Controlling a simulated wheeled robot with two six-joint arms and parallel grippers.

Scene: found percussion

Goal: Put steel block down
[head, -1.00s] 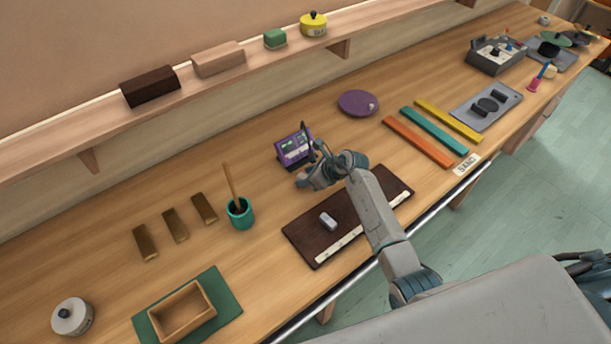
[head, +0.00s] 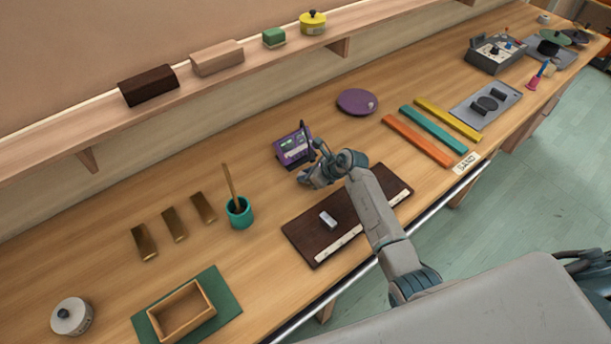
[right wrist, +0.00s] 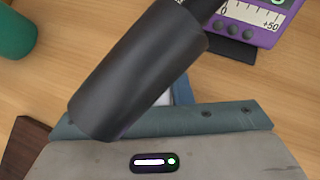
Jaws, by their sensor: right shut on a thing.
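My right gripper (head: 305,179) is low over the table, in front of the purple meter (head: 291,150). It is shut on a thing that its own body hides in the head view. In the right wrist view a black cylinder (right wrist: 140,70) covers the fingertips. A pale grey piece (right wrist: 182,91) shows behind it, apparently the held steel block; I cannot make out its shape. Another small light grey block (head: 328,219) lies on the dark brown board (head: 306,236). My left gripper is out of view.
A teal cup (head: 239,213) with a stick stands left of my right gripper, near several brass bars (head: 174,225). A purple disc (head: 357,102) lies behind, and orange (head: 417,141), teal and yellow strips lie to the right. Bare wood surrounds the meter.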

